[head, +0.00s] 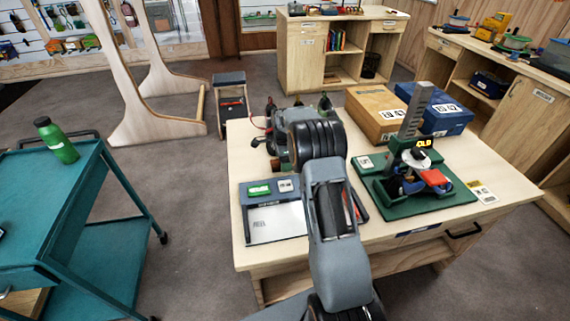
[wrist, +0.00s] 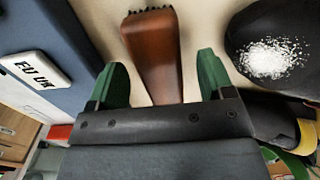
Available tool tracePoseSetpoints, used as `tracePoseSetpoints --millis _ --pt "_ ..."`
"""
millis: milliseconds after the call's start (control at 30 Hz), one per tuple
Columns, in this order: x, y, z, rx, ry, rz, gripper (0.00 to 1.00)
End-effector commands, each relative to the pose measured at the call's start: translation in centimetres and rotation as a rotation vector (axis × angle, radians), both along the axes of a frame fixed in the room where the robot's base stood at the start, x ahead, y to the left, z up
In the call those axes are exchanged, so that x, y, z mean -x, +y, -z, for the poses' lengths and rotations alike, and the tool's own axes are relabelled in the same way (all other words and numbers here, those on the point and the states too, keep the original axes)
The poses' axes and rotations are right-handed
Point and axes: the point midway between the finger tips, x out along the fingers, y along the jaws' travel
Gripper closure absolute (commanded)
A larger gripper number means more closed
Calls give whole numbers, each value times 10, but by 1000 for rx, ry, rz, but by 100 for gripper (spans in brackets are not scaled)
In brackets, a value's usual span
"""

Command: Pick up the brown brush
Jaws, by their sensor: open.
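The brown brush (wrist: 155,50) lies on the pale tabletop in the wrist view, with its dark bristles at the top edge. Its smooth brown body points down toward my gripper. My gripper (wrist: 162,62) is open, with one green finger on each side of the brush's near end. A gap shows between the brush and each finger, so it is not clamped. In the head view I cannot make out the brush; my arm (head: 335,210) reaches over the workbench (head: 400,225) and covers part of it.
A dark round thing with white powder (wrist: 272,57) lies close to the right finger. A blue-grey surface with a white label (wrist: 35,72) is at left. On the bench, a wooden box (head: 375,112) and a green-based device (head: 420,195) stand to the right. A teal cart (head: 45,205) stands left.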

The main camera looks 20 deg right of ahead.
Motion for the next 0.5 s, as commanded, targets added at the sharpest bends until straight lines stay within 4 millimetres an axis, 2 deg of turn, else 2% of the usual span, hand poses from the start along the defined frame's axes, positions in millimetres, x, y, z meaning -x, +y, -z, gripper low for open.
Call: tracePoseSetpoints --millis 133,367,500 --pt "0 0 9 0 -1 0 26" --pt "0 0 11 0 -1 0 26" --pt "0 0 11 0 -1 0 37"
